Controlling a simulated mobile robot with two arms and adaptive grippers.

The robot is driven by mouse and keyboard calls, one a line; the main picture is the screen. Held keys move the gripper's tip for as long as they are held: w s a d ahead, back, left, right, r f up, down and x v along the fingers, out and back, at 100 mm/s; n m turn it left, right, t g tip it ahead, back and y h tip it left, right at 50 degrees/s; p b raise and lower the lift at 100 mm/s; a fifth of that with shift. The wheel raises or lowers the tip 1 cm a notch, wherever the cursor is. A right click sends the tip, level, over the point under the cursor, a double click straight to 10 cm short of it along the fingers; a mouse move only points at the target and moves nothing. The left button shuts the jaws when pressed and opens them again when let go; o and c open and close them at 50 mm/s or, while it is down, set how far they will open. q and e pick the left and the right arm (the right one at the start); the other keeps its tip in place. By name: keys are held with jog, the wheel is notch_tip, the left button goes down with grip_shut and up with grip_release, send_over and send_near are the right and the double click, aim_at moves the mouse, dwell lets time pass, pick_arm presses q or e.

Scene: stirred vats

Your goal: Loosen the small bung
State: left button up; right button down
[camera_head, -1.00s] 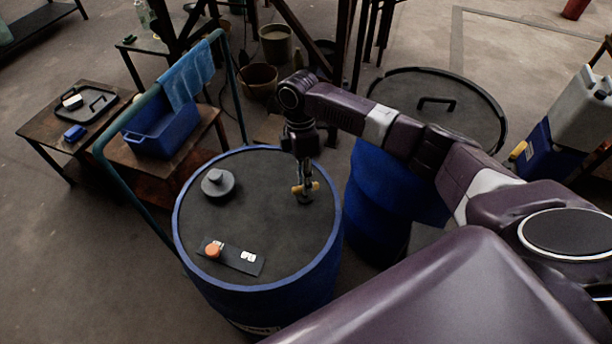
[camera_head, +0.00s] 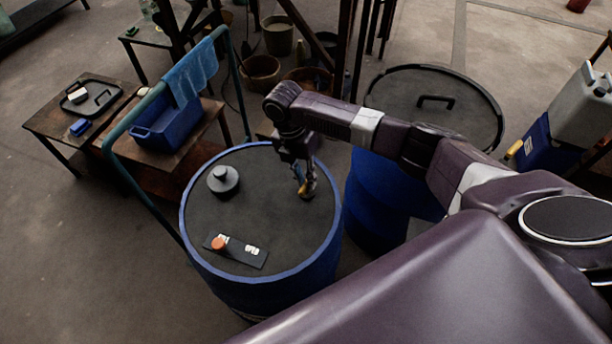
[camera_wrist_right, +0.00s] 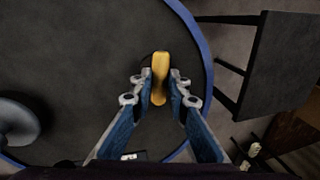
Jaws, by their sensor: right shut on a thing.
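The small bung (camera_head: 308,190), with a yellow bar on top, sits at the right side of the dark lid of the blue drum (camera_head: 215,272). My right gripper (camera_head: 302,181) points down at it, with its fingers shut on the yellow bar. In the right wrist view the yellow bar (camera_wrist_right: 160,64) lies lengthwise between the two blue-padded fingers (camera_wrist_right: 161,82). Whether the bung's base has risen from the lid cannot be told. A larger grey bung (camera_head: 223,181) stands on the lid's left part. My left gripper is not in view.
A dark plate (camera_head: 245,253) with an orange knob (camera_head: 218,244) lies near the lid's front edge. A second blue drum with a handled lid (camera_head: 465,105) stands behind my right arm. A teal rail with a blue cloth (camera_head: 190,75) and a blue bin (camera_head: 165,130) stand left.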

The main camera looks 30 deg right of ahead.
jog(key=shift+w+r+n, duration=0.1)
jog(key=shift+n, duration=0.5)
jog(key=c, duration=1.8)
grip_release()
jog(key=shift+c, duration=0.2)
notch_tip(320, 180, up, 12)
jog(key=w+a, duration=0.1)
jog(key=shift+w+a, duration=0.3)
jog(key=shift+a, duration=0.05)
jog(key=shift+f, duration=0.2)
